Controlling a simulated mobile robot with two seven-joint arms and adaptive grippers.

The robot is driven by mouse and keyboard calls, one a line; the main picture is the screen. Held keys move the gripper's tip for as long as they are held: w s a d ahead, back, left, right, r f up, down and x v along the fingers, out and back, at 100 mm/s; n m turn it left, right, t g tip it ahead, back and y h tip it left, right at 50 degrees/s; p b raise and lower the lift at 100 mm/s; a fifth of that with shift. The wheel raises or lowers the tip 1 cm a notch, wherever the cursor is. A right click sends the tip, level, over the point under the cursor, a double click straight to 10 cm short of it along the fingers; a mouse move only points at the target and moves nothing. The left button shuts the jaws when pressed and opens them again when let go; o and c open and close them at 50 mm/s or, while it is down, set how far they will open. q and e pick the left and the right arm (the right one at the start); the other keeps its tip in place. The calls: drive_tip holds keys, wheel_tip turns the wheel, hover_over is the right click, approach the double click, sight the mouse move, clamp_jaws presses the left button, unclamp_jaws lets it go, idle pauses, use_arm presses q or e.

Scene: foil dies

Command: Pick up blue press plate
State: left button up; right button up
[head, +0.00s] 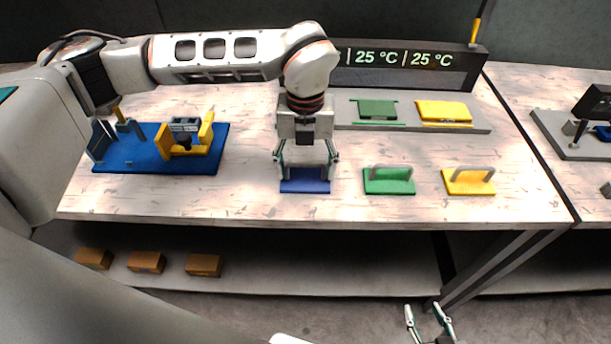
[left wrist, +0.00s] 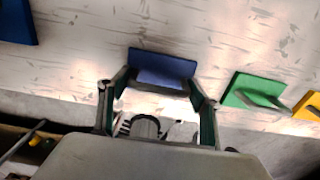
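The blue press plate (head: 305,187) lies on the table near its front edge, left of the green press plate (head: 388,186). My left gripper (head: 306,174) points down right over the blue plate, with its fingers spread wide and hiding the plate's back part and any handle. In the left wrist view the blue plate (left wrist: 163,66) lies just beyond the open left gripper (left wrist: 158,92); I cannot tell whether the fingers touch it. My right gripper (head: 429,322) is open and empty, low in front of the table.
The yellow press plate (head: 468,187) lies right of the green one. A blue fixture base (head: 205,162) with yellow parts stands at the left. Behind are a grey tray (head: 480,126) with green and yellow pieces and a temperature display (head: 400,70). Brown boxes (head: 146,262) sit on the shelf below.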

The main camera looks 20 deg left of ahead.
use_arm(q)
drive_tip(key=c, duration=0.3)
drive_tip(key=shift+c, duration=0.2)
